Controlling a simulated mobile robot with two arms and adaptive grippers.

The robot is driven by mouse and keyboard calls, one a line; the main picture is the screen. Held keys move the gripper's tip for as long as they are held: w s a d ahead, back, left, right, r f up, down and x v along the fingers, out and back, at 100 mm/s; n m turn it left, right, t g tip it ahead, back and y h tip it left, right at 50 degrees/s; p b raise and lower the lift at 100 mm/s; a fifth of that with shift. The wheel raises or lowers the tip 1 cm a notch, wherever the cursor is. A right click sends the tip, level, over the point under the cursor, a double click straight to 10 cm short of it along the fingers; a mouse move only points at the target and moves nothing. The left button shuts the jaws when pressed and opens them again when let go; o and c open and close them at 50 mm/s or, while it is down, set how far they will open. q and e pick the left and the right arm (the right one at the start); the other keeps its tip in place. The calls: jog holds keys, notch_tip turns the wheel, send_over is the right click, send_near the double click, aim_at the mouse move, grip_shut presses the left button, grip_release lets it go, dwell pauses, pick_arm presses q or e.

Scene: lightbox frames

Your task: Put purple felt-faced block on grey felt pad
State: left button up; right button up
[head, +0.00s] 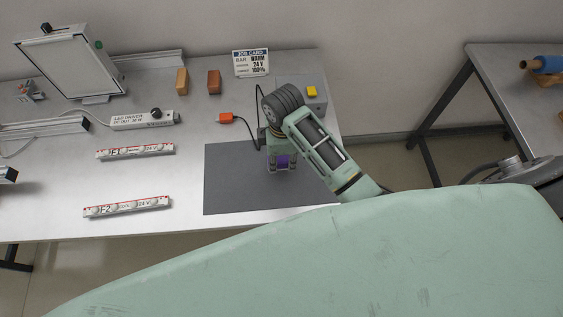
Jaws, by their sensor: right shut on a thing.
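The grey felt pad (232,182) lies flat on the right part of the metal table. My right gripper (282,168) points down over the pad's upper right part. It is shut on the purple felt-faced block (283,160), which shows only as a small purple patch between the fingers. The wrist and fingers hide the rest of the block. I cannot tell whether the block touches the pad or is held just above it. My left gripper is not in view.
A grey box with a yellow button (311,91) stands behind my right wrist. Light bars F1 (135,151) and F2 (126,206) lie left. Orange (182,82) and brown (214,82) blocks stand at the back.

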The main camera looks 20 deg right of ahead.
aim_at(281, 157)
notch_tip(281, 157, down, 3)
jog(key=shift+a+f+p, duration=0.1)
jog(key=shift+f+p, duration=0.05)
jog(key=shift+p, duration=0.3)
jog(key=shift+f, duration=0.2)
jog(key=o, duration=1)
notch_tip(281, 157, up, 9)
jog(key=shift+f+b, duration=0.1)
jog(key=shift+b, duration=0.75)
jog(key=shift+s+r+p, duration=0.1)
jog(key=shift+r+p, duration=0.55)
jog(key=shift+r, duration=1)
